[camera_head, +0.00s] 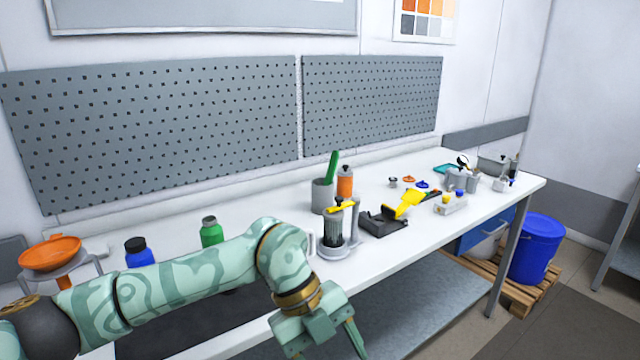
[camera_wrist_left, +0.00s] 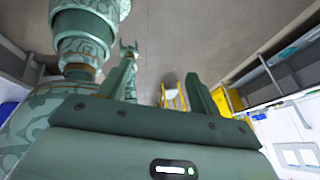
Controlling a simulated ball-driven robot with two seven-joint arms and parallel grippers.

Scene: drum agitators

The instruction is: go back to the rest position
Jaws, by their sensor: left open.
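My left arm comes in from the left in the head view and crosses the front of the white bench. My left gripper (camera_head: 330,348) hangs past the bench's front edge, low in the picture, partly cut off by the lower border. In the left wrist view the two fingers of the left gripper (camera_wrist_left: 160,82) stand apart with nothing between them. Part of my own patterned body and arm shows at the left there.
A blue drum (camera_head: 537,247) stands on a pallet at the right.

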